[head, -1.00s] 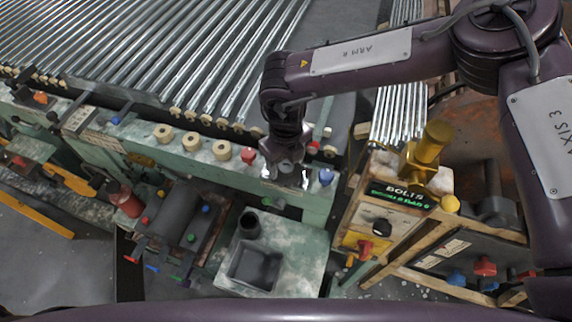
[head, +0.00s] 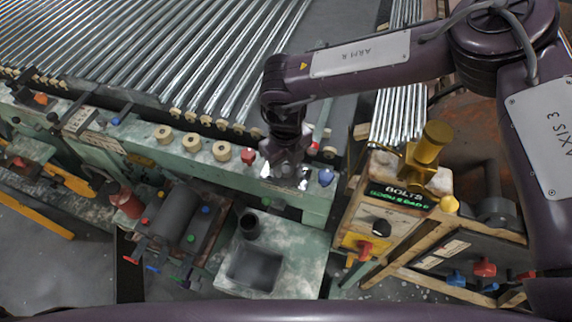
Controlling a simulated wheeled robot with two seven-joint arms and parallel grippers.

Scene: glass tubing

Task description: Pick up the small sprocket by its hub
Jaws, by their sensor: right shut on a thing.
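My right gripper (head: 287,177) points down at the right end of the pale green machine rail (head: 230,178). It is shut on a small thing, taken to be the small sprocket. The fingers and the dark wrist above them hide most of that thing, so I cannot make out its teeth or hub. A bright metallic patch shows around the fingertips, close to the rail top. I cannot tell whether the held thing touches the rail. My left gripper is not in view.
A red knob (head: 248,156) and a blue knob (head: 326,177) flank the gripper. Cream rollers (head: 191,142) line the rail to the left. A grey tray (head: 255,266) lies in front. A wooden-framed box marked BOLTS (head: 400,196) with a brass fitting (head: 428,150) stands right.

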